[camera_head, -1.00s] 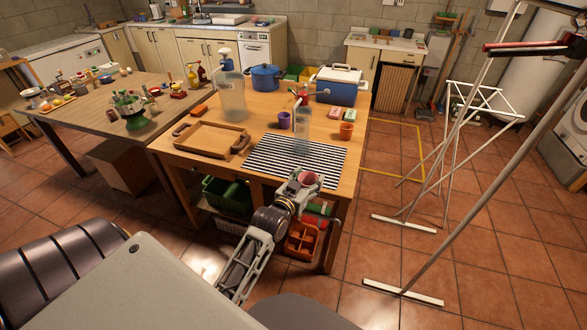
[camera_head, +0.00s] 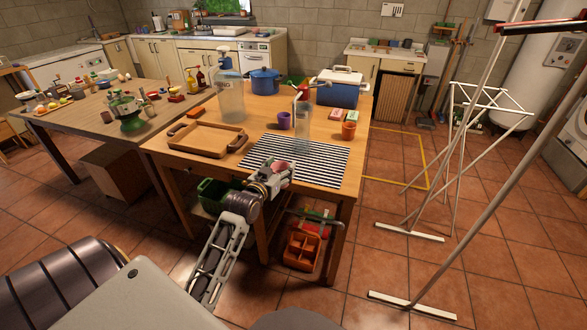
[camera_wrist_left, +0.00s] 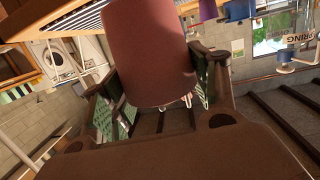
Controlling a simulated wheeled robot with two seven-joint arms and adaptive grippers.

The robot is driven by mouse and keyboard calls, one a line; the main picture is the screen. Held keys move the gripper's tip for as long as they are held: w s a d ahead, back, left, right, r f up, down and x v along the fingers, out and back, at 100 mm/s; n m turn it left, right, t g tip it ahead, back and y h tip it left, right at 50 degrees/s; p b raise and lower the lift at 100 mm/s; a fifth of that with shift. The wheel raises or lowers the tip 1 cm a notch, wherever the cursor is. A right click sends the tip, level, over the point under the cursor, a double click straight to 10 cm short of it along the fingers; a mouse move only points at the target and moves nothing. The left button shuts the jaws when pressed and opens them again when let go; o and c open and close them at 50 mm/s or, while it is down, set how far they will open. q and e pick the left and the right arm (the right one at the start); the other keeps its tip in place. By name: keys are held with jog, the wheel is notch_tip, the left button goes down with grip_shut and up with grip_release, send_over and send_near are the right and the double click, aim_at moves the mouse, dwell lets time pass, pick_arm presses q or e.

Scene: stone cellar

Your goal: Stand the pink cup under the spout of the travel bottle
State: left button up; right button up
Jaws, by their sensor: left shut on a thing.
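The pink cup (camera_wrist_left: 148,55) fills the upper middle of the left wrist view, between the dark fingers with green pads. In the head view the cup (camera_head: 279,169) sits at the end of my left gripper (camera_head: 273,175), which is shut on it near the table's front edge, by the striped mat. A clear bottle (camera_head: 302,122) with a red top and a thin spout pointing right, which looks like the travel bottle, stands at the mat's back edge. The cup is apart from it, on the near side. My right gripper is not in view.
The black-and-white striped mat (camera_head: 315,164) is bare in front of the bottle. A purple cup (camera_head: 284,120) and an orange cup (camera_head: 348,131) flank the bottle. A wooden tray (camera_head: 208,150), a large clear jug (camera_head: 230,98), a blue pot (camera_head: 265,82) and a cooler (camera_head: 340,91) share the table.

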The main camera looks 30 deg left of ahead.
pick_arm(q)
jog(key=shift+a+f+b, duration=0.3)
jog(key=shift+a+b, duration=0.3)
jog(key=shift+a, duration=0.25)
jog(key=shift+a+b, duration=0.3)
jog(key=shift+a, duration=0.25)
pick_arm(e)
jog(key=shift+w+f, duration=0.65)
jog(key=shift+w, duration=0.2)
pick_arm(q)
jog(key=shift+w+r, duration=0.1)
